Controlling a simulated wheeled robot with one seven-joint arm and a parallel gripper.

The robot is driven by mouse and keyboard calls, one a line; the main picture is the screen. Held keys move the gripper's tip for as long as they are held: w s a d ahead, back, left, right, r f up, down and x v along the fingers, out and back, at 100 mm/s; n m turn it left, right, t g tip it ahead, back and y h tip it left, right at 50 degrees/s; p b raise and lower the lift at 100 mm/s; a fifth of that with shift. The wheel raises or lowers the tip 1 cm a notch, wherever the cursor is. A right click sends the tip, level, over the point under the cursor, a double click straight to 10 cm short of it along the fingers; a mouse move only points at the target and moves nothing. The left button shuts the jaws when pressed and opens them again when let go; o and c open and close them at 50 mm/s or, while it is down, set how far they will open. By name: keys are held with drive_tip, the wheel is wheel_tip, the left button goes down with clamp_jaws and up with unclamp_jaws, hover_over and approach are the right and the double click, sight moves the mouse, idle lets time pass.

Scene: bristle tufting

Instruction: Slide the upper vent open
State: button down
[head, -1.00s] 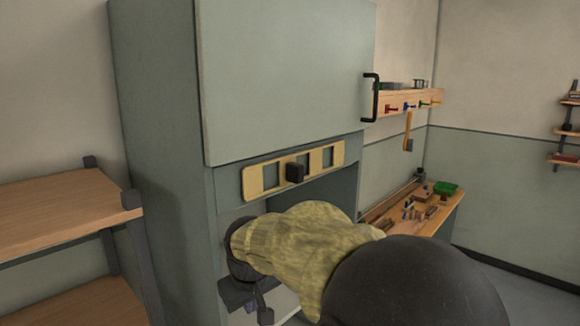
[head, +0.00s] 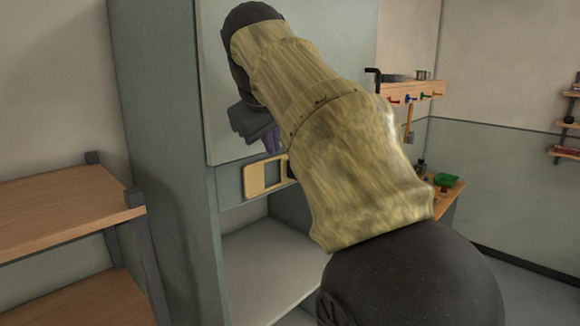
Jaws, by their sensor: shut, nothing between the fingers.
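The upper vent (head: 256,180) is a pale yellow slotted strip on the grey-green cabinet, just below its big upper door. Only its left part shows, with a slot in it. My arm hides the right part, and only a sliver of the dark knob (head: 290,170) shows beside my sleeve. My gripper (head: 272,143) is in front of the door's lower edge, a little above the vent, with its fingers pointing down. The fingers are small and partly hidden; they look shut and empty. Whether they touch the cabinet I cannot tell.
The cabinet's open bay (head: 265,255) lies below the vent. A wooden shelf unit (head: 70,208) stands close on the left. A black door handle (head: 373,76), a peg rack (head: 425,88) and a workbench (head: 452,190) are on the right, partly behind my arm.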

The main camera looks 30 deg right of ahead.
drive_tip(key=shift+f, duration=0.1)
drive_tip(key=w+d+f+p, duration=0.3)
drive_tip(key=w+d+f, duration=0.3)
drive_tip(key=d+f, duration=0.1)
drive_tip(key=shift+w+f+p, duration=0.25)
drive_tip(key=shift+f+p, duration=0.1)
drive_tip(key=shift+f, duration=0.1)
drive_tip(key=shift+a, duration=0.1)
drive_tip(key=shift+w, duration=0.15)
